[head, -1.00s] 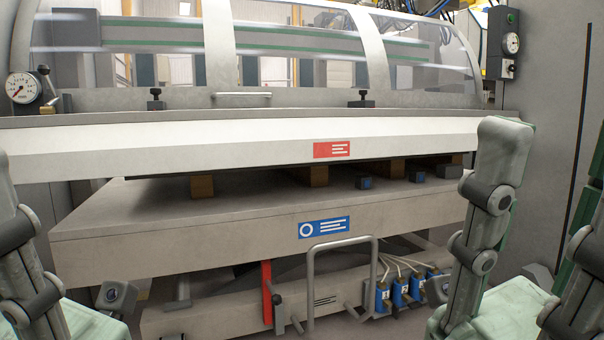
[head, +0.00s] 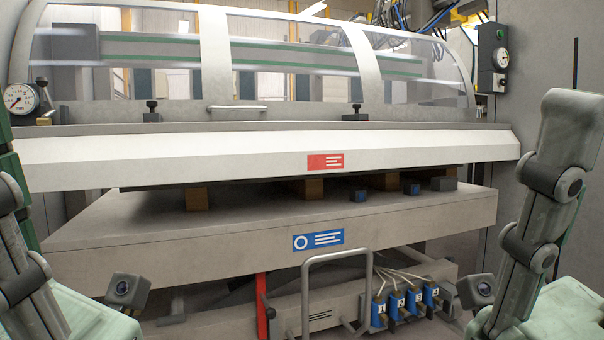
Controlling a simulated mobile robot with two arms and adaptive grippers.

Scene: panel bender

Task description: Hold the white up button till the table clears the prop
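The grey table (head: 130,252), with a blue label on its front, lies below the white upper beam (head: 200,157). Wooden blocks (head: 313,188) stand in the gap between them. A red upright bar (head: 261,300) stands under the table's front; I cannot tell whether it is the prop or touches the table. I cannot make out a white up button. My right gripper (head: 572,120) is at the right edge, with one jointed finger raised and the rest cut off. My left gripper (head: 14,200) is partly visible at the left edge. Neither visibly touches anything.
A tube handle (head: 309,290) sticks up before the table. Blue numbered units (head: 404,303) with cables sit to its right. A wall box (head: 493,58) with a green knob and dial is at upper right. A gauge (head: 19,98) is at upper left. Small dark blocks (head: 412,189) lie on the table.

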